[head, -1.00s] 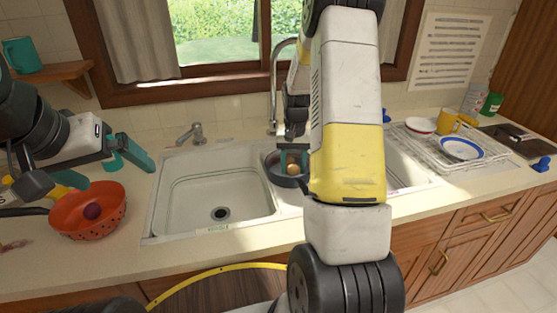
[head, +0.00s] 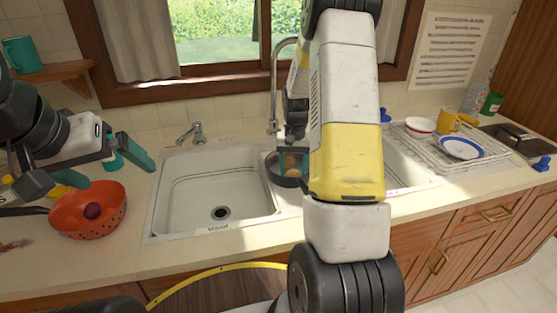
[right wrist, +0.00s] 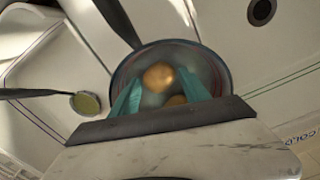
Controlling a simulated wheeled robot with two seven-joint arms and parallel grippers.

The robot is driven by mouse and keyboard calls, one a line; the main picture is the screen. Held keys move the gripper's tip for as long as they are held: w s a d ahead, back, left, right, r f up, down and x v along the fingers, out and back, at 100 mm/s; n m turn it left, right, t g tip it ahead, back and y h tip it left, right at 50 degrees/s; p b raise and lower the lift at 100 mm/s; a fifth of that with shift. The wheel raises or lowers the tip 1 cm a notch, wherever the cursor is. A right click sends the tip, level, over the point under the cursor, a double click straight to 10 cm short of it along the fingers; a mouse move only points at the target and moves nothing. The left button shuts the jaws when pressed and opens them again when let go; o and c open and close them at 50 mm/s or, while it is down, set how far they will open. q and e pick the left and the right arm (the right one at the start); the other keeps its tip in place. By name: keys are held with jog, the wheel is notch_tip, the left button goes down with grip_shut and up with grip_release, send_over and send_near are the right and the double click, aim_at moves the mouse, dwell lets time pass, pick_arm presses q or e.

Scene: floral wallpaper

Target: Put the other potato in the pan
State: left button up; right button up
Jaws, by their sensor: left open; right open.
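The dark round pan (right wrist: 222,68) is at the sink's divider; in the head view its rim (head: 274,178) shows partly behind my right arm. A brown potato (right wrist: 158,76) shows inside the pan's outline, also in the head view (head: 292,165). A second brownish patch (right wrist: 176,101) lies nearer the gripper; I cannot tell for certain that it is another potato. My right gripper (right wrist: 160,86) is open over the pan, its teal fingers either side of these; contact is unclear. My left gripper (head: 126,152) is open and empty above the counter, behind the red colander.
The red colander (head: 68,222) holds a dark purple round item (head: 92,211). The left sink basin (head: 190,190) is empty. A faucet (head: 275,90) stands behind the divider. A dish rack (head: 425,142) with a blue-rimmed plate (head: 461,148) is at right.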

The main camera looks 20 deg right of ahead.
notch_tip(320, 180, up, 11)
notch_tip(320, 180, up, 6)
jog(key=t, duration=0.1)
send_over(293, 171)
jog(key=s+a, duration=0.3)
jog(key=s+a+r+n+t, duration=0.1)
jog(key=s+a+r, duration=0.2)
jog(key=s, duration=0.4)
jog(key=s+a+r+n+t+y, duration=0.1)
jog(key=s+a+r+t, duration=0.1)
jog(key=s, duration=0.5)
jog(key=s+a+r+n+t+y, duration=0.1)
jog(key=s+a+r+n+t, duration=0.1)
jog(key=s+a+r, duration=0.2)
jog(key=s+a, duration=0.1)
jog(key=s, duration=0.2)
jog(key=shift+a+r, duration=0.15)
jog(key=shift+r, duration=0.1)
